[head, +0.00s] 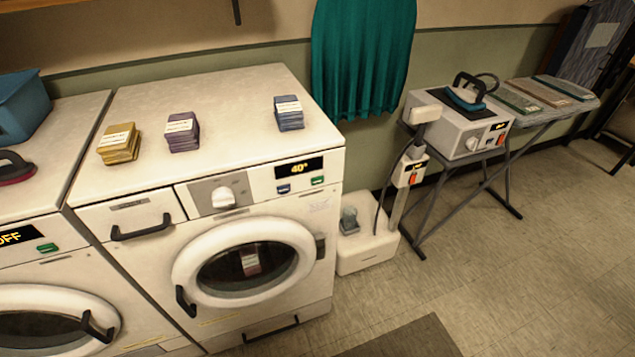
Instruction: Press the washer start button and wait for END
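The white washer (130,240) stands in the middle left. Its round door (190,265) looks closed, with a dark window and a small red-and-white item behind the glass. Its display (299,169) reads 40°. Below the display are a green button (318,180) and a blue button (284,188); their labels are too small to read. A white dial (223,197) and a drawer with a dark handle (141,227) are on the same panel. Neither of my grippers is in view.
A second white machine (50,275) at the left reads OFF. Yellow, purple and blue stacks (120,146) (182,134) (289,114) sit on the washer top. A steamer base (368,243) and an ironing station (462,132) stand to the right. The floor at lower right is clear.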

